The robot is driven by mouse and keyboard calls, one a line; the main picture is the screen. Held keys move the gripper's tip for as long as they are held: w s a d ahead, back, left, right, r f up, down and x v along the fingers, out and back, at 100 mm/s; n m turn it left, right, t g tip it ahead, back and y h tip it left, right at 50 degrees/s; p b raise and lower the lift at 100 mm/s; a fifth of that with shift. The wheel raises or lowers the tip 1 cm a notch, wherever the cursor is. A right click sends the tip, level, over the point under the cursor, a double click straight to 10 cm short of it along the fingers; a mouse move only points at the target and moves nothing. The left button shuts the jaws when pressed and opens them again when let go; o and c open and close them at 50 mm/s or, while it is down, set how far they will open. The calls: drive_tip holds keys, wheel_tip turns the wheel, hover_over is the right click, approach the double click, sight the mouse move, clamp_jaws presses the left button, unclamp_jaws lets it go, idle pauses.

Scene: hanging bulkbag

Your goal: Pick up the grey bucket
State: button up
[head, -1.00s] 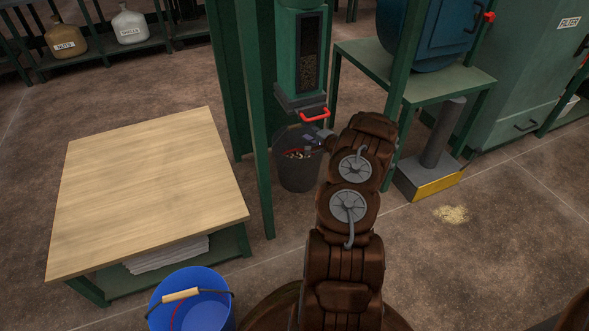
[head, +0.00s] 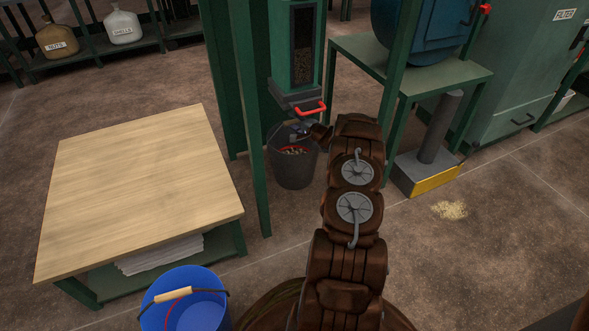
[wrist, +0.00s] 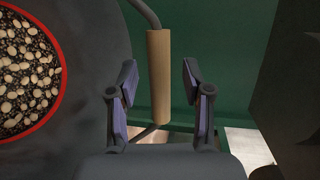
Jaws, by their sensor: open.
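The grey bucket (head: 293,172) stands on the floor below the spout of the green hopper, with pale and dark bits inside its red inner ring. In the wrist view the bucket's grey body (wrist: 95,70) fills the left side. Its tan handle grip (wrist: 159,75) stands upright in that picture, between the two fingers. My gripper (wrist: 160,100) is open around the grip, with a gap on each side. In the head view my gripper (head: 298,130) is at the bucket's top, small and partly hidden by my arm.
The green hopper (head: 296,50) with a red lever (head: 311,109) is just above the bucket. A green post (head: 256,150) and wooden-topped table (head: 140,190) stand to the left. A blue bucket (head: 190,310) is at the front. A grey-yellow stand (head: 425,178) is to the right.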

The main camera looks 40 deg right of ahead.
drive_tip(key=shift+c, duration=0.3)
clamp_jaws()
idle(0.6)
